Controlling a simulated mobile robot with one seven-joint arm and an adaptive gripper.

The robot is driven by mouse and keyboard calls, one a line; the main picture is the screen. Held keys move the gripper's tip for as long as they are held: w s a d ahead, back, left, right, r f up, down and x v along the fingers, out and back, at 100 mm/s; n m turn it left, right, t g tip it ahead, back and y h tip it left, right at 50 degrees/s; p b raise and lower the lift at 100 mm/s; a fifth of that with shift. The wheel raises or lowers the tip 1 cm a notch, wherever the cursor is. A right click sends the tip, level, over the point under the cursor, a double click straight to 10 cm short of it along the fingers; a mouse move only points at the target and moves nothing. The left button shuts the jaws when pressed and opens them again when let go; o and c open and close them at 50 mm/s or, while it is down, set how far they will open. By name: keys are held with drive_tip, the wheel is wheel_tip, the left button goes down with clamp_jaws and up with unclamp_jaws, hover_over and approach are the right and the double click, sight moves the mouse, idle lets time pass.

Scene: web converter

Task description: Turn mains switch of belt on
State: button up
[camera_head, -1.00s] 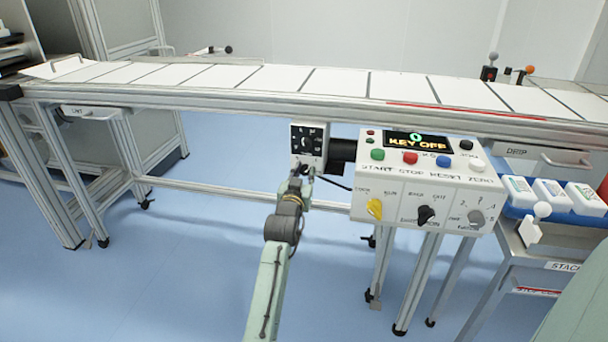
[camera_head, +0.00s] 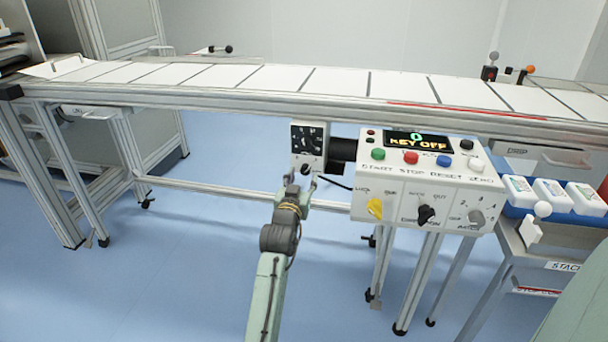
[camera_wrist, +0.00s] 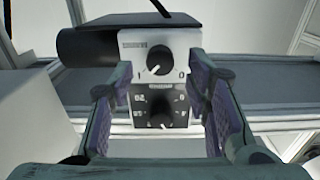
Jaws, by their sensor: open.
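The belt's switch box (camera_head: 309,145) hangs under the conveyor. In the wrist view its white panel carries a black rotary switch (camera_wrist: 160,60) between the marks 1 and 0. The switch's white pointer slants to the lower left, toward the 1 side in this view. A black dial panel (camera_wrist: 160,108) with a second knob lies below it in that view. My gripper (camera_head: 306,184) is open in front of the box, also seen in the wrist view (camera_wrist: 160,84). Its fingers stand apart on either side of the panel, with nothing held. Contact with the switch cannot be told.
A control panel (camera_head: 400,168) right of the box has coloured buttons, selector knobs and a display reading KEY OFF. The conveyor (camera_head: 260,98) runs above. A blue tray (camera_head: 520,203) with white packs stands at the right. Open floor (camera_head: 180,250) lies left of my arm.

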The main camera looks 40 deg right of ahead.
drive_tip(key=v, duration=0.4)
drive_tip(key=shift+s+a, duration=0.1)
drive_tip(key=shift+s, duration=0.05)
idle(0.4)
